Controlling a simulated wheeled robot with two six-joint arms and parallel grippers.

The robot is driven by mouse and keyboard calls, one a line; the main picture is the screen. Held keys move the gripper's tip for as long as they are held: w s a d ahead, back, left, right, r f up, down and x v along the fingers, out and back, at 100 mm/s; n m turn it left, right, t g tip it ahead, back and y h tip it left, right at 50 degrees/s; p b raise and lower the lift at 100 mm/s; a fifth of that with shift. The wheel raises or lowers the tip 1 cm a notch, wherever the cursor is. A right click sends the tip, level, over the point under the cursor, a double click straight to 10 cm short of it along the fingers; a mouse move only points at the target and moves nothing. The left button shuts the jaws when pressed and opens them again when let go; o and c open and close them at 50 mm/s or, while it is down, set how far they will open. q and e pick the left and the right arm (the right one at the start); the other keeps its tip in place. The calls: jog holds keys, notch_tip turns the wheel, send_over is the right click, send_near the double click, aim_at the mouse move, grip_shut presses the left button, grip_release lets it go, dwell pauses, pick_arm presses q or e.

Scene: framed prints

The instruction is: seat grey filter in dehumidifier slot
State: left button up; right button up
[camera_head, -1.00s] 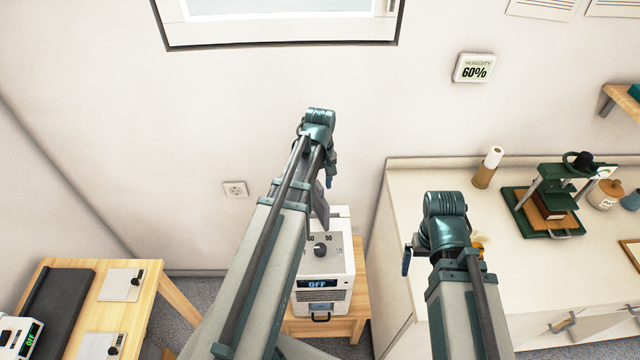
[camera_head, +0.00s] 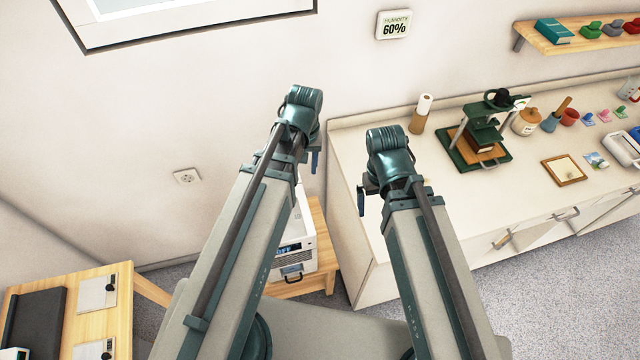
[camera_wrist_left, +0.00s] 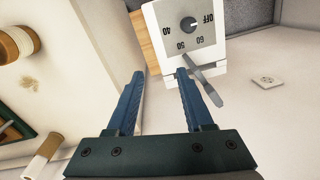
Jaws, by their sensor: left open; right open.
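The white dehumidifier (camera_head: 296,257) stands on a low wooden stand, partly hidden behind my left arm in the head view. The left wrist view shows its top panel (camera_wrist_left: 178,22) with a dial and markings. A narrow grey piece (camera_wrist_left: 205,88) shows at its edge there, partly behind a finger; I cannot tell whether it is the filter. My left gripper (camera_head: 311,160) is open and empty above the dehumidifier; its fingers show in the left wrist view (camera_wrist_left: 160,80). My right gripper (camera_head: 362,198) is open near the counter's left end, mostly hidden by its wrist.
The white counter (camera_head: 480,215) at right carries a green press (camera_head: 485,135), a brown-and-white roll (camera_head: 421,113), jars and a framed print (camera_head: 564,170). A wooden table (camera_head: 120,300) stands at lower left. A wall outlet (camera_head: 187,176) and humidity display (camera_head: 394,25) are on the wall.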

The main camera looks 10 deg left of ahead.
pick_arm(q)
jog(key=s+d+m, duration=0.6)
jog(key=s+d, duration=0.2)
jog(key=shift+s+d+m+y, duration=0.15)
jog(key=shift+d+m+y, duration=0.15)
jog(key=shift+m, duration=0.1)
